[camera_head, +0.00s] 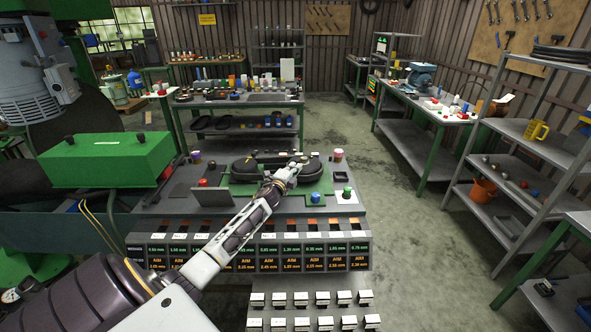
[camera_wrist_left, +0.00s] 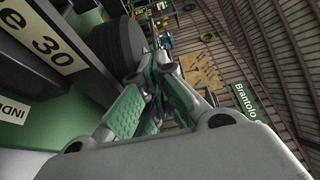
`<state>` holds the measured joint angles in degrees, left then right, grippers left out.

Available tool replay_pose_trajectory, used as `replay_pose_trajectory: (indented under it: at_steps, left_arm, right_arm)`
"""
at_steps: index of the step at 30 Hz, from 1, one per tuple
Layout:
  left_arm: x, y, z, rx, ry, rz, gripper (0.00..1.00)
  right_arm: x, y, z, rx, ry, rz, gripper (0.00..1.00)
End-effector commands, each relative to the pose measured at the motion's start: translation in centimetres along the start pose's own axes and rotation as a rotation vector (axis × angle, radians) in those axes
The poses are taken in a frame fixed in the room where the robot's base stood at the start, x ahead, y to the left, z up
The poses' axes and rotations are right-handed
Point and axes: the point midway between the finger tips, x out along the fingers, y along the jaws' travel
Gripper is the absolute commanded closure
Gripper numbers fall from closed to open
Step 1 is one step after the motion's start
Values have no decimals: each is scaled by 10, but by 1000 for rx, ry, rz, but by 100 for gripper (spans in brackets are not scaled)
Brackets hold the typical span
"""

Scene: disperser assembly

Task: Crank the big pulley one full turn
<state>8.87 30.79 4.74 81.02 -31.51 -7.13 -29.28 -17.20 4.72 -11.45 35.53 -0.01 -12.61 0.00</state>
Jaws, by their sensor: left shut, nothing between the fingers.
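A green board (camera_head: 322,187) on the workbench carries dark rounded pulley-like parts (camera_head: 245,166). Which of them is the big pulley, and whether it has a crank handle, I cannot tell at this size. My left arm reaches over the board from the front. My left gripper (camera_head: 294,168) is shut and empty, at the right part of the dark pieces; I cannot tell whether it touches them. In the left wrist view the gripper (camera_wrist_left: 163,50) shows with its fingers together, beside a large dark round part (camera_wrist_left: 112,48). My right gripper is not in view.
A red button (camera_head: 203,182), a blue knob (camera_head: 316,197) and a green button (camera_head: 347,191) stand near the board. A row of displays (camera_head: 270,256) lines the bench front. A green box (camera_head: 105,160) is at left. Open floor (camera_head: 345,140) lies behind and right.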

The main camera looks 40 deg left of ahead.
Motion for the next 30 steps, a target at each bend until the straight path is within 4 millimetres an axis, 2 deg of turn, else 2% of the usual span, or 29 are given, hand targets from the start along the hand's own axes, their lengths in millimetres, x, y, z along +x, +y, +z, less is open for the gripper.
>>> replay_pose_trajectory:
  at_steps: [16,30]
  left_arm:
    - [1,0,8,1,166,0,100]
    - [1,0,9,0,215,0,100]
  right_arm:
    - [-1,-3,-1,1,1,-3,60]
    - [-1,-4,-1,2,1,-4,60]
